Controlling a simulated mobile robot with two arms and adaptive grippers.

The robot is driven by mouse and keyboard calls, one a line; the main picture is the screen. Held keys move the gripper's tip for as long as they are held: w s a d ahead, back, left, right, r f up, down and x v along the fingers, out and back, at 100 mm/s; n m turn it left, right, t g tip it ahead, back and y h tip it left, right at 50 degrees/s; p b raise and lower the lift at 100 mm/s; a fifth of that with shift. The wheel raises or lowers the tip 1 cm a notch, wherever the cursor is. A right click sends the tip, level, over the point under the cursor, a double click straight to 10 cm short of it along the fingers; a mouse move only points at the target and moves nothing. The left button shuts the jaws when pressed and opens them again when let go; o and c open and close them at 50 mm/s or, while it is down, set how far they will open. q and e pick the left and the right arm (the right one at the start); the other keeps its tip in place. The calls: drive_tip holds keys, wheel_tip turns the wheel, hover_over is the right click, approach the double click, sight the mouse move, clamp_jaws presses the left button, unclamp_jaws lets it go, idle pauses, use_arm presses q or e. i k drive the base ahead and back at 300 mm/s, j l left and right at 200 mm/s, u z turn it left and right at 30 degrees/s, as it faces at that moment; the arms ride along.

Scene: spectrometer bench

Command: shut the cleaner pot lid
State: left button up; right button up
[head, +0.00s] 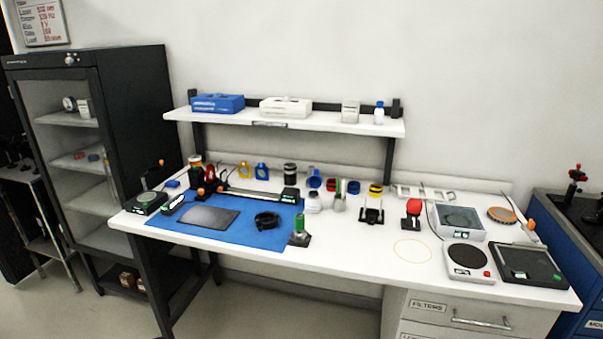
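I cannot tell for certain which item is the cleaner pot. A small white jar (313,203) stands at the back edge of the blue mat, near the middle of the bench. It is too small in the picture to tell whether it has a lid or how a lid sits. A dark cylinder with a pale band (290,172) stands behind it to the left. Neither of my grippers shows in the head view.
The white bench (340,246) carries a blue mat (222,233), several small optics parts, a grey clear-topped box (459,221), a round-plate device (468,257) and a black tray (530,265). A shelf (330,123) hangs above. The front middle is mostly clear.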

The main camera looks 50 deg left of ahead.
sight(315, 181)
drive_tip(key=u, duration=1.5)
drive_tip(key=j, duration=0.2)
drive_tip(key=i+z, duration=0.05)
